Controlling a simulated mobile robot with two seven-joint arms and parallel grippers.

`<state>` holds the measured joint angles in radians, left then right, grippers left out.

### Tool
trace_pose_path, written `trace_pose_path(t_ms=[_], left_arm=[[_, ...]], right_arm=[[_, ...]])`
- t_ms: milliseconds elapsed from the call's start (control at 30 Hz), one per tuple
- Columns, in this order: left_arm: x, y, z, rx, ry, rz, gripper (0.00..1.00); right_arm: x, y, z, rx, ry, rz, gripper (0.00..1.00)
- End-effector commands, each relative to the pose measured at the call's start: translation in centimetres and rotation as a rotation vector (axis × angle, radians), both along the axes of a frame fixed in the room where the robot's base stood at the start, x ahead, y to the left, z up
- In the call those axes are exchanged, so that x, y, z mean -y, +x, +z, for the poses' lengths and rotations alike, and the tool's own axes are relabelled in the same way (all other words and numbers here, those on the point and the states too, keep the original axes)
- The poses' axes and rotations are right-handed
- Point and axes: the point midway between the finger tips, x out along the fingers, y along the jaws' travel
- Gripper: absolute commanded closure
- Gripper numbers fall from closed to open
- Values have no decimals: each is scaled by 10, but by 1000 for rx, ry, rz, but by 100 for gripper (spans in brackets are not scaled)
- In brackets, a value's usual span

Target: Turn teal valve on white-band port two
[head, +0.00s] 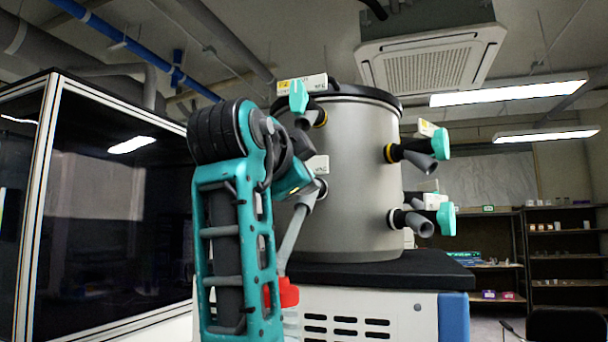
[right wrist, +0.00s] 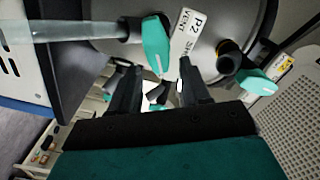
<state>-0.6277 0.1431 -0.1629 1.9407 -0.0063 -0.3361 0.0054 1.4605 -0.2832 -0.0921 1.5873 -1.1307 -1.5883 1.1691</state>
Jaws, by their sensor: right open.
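The white-band port labelled P2 shows in the right wrist view, with its white label (right wrist: 188,32) beside a teal valve handle (right wrist: 156,45). In the head view its label (head: 318,165) is on the lower left of the steel drum (head: 360,180), and my arm hides most of the handle. My right gripper (right wrist: 158,75) is open, its two black fingers pointing at the port. The handle appears between and just beyond the fingertips; I cannot tell whether they touch it. My left gripper is not in view.
A grey tube (head: 291,238) hangs from this port to a red piece (head: 286,293). A yellow-band port with a teal handle (head: 298,96) is above it. Two more ports with teal handles (head: 443,144) (head: 447,218) stick out on the right. A dark glass cabinet (head: 110,200) stands left.

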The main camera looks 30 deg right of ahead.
Motion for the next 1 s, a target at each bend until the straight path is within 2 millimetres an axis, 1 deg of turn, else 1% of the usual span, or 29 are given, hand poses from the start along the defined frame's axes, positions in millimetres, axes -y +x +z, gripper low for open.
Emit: trace_pose_path(t_ms=[33,200,400,500,667,1000], left_arm=[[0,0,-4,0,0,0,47],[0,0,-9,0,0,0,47],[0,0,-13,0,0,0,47],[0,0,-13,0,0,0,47],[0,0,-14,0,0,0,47],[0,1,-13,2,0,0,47]], right_arm=[[-9,-7,-1,4,0,5,53],[-39,-33,-1,4,0,6,53],[-66,-59,0,3,0,0,53],[-74,-67,1,4,-1,0,53],[-81,-73,0,2,0,0,53],[-81,-73,0,1,0,-1,53]])
